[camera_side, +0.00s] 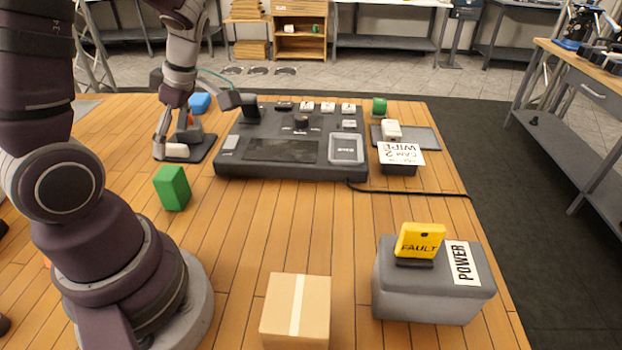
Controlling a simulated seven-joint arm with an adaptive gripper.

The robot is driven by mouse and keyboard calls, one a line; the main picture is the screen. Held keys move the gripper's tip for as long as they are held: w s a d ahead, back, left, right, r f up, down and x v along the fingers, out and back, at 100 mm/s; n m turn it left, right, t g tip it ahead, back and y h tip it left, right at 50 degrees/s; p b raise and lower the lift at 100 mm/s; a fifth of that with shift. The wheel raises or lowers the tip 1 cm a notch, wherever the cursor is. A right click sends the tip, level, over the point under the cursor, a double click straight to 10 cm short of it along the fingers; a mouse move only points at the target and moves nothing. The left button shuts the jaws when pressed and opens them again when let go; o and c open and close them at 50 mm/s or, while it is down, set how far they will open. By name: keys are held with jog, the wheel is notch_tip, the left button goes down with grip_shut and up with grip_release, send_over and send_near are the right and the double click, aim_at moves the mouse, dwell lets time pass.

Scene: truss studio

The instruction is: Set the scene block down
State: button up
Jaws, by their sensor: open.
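No block in the side view carries a readable "scene" label, so I cannot tell which one it is. A green block (172,188) stands upright on the wooden table, nearer the camera than my gripper. My gripper (176,142) points down and is open, low over a dark pad (203,150) left of the console. A small orange patch shows by the fingers; I cannot tell what it belongs to. A blue block (199,102) lies behind the gripper. A white block (391,130) and another green block (379,106) are right of the console.
The dark switcher console (285,150) fills the table's middle, with a cable running right. A cardboard box (297,308) and a grey POWER box (432,290) with a yellow FAULT tag (420,240) are in front.

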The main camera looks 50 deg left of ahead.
jog(key=w+d+r+m+t+h, duration=0.1)
jog(key=d+r+m+t, duration=0.3)
jog(key=d+m, duration=0.4)
jog(key=w+d+r+m+t+h, duration=0.1)
jog(key=d+r+m+t, duration=0.3)
jog(key=d+m, duration=0.5)
jog(key=m+h, duration=0.1)
jog(key=m, duration=0.9)
jog(key=shift+w+t, duration=0.4)
jog(key=shift+a, duration=0.1)
